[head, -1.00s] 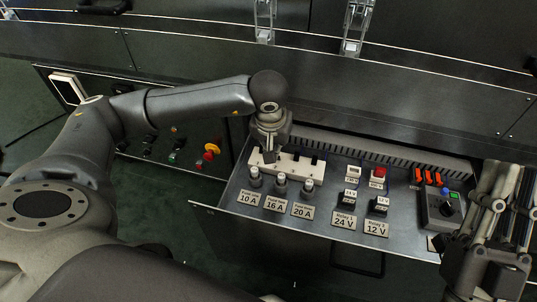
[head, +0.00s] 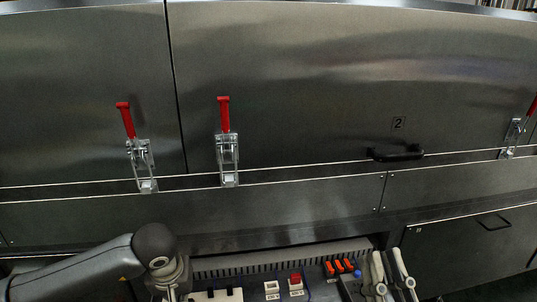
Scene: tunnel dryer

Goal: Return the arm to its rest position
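My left arm comes in from the lower left in the head view. Its wrist and the top of its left gripper (head: 172,284) show at the bottom edge, beside the white fuse block (head: 217,295). The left fingertips are below the picture, so I cannot see whether they hold anything. My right gripper (head: 389,266) shows at the lower right. Its two pale fingers point up and stand apart with nothing visible between them. It is just right of the control box with the blue button (head: 357,273).
A red relay (head: 295,279), a white relay (head: 271,287) and orange switches (head: 339,266) sit on the drawer panel. Behind are the dryer's metal wall with red-handled latches (head: 227,150), (head: 141,155) and a black handle (head: 396,153). The area before the upper wall is clear.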

